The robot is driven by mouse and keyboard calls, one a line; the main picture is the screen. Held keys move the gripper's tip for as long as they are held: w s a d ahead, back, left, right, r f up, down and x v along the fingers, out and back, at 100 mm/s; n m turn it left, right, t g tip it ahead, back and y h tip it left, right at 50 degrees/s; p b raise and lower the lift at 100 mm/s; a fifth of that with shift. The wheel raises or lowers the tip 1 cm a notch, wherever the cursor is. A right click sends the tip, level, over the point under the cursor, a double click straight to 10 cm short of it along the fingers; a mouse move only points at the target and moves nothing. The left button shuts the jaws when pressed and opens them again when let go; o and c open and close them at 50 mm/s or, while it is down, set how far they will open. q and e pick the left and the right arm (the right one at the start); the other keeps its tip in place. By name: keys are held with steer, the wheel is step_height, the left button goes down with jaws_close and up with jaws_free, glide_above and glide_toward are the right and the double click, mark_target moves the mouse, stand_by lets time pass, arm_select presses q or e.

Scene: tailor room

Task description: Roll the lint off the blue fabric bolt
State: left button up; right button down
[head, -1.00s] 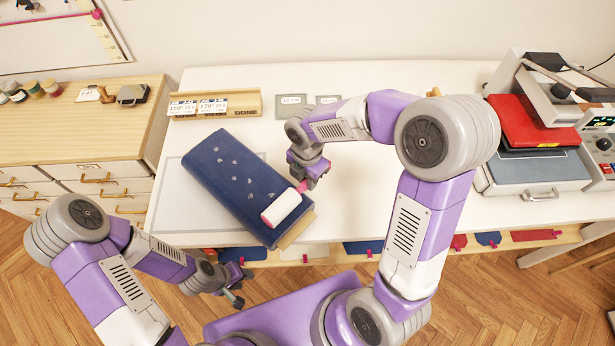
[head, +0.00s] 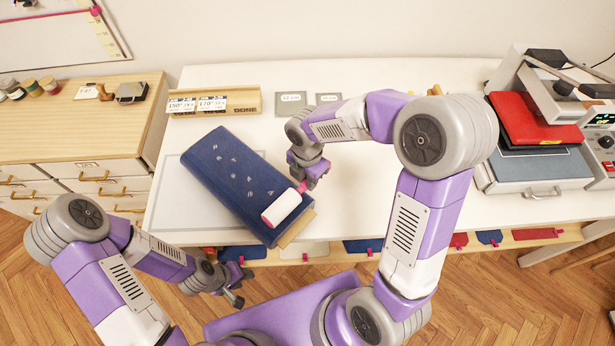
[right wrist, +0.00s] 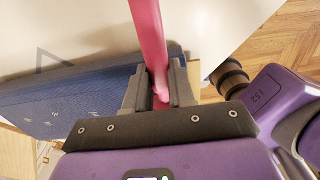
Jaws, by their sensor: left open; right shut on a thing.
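The blue fabric bolt (head: 225,170) lies at an angle on the white table, with several pale lint flecks (head: 245,172) on its top. The lint roller (head: 281,208) has a white cylinder resting at the bolt's near right end; I cannot tell how firmly it touches. My right gripper (head: 304,184) is shut on the roller's pink handle, just right of the bolt. In the right wrist view the pink handle (right wrist: 150,45) stands between the fingers, with the bolt (right wrist: 75,100) to the left. My left gripper (head: 235,288) is open and empty, below the table's front edge.
A wooden tray marked DONE (head: 240,101) with two cards stands behind the bolt. A heat press (head: 535,125) with a red pad occupies the table's right end. Coloured swatches (head: 362,246) hang along the front edge.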

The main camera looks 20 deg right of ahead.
steer(key=shift+f+b, duration=0.4)
steer(key=shift+f, duration=0.25)
steer(key=shift+w+a+r, duration=0.1)
steer(key=shift+w+a, duration=0.1)
steer(key=shift+w, duration=0.2)
steer(key=shift+w+a+p, duration=0.25)
steer(key=shift+w+p, duration=0.05)
steer(key=shift+w, duration=0.2)
steer(key=shift+w+a+p, duration=0.25)
steer(key=shift+w, duration=0.2)
steer(key=shift+w+a+p, duration=0.25)
steer(key=shift+w+a, duration=0.1)
steer(key=shift+w, duration=0.3)
steer(key=shift+w+a+p, duration=0.2)
steer(key=shift+w+a, duration=0.1)
steer(key=shift+w, duration=0.35)
steer(key=shift+w+a+p, duration=0.3)
steer(key=shift+w+a, duration=0.05)
steer(key=shift+w, duration=0.35)
steer(key=shift+w+a+p, duration=0.3)
steer(key=shift+w+a, duration=0.05)
steer(key=shift+w, duration=0.3)
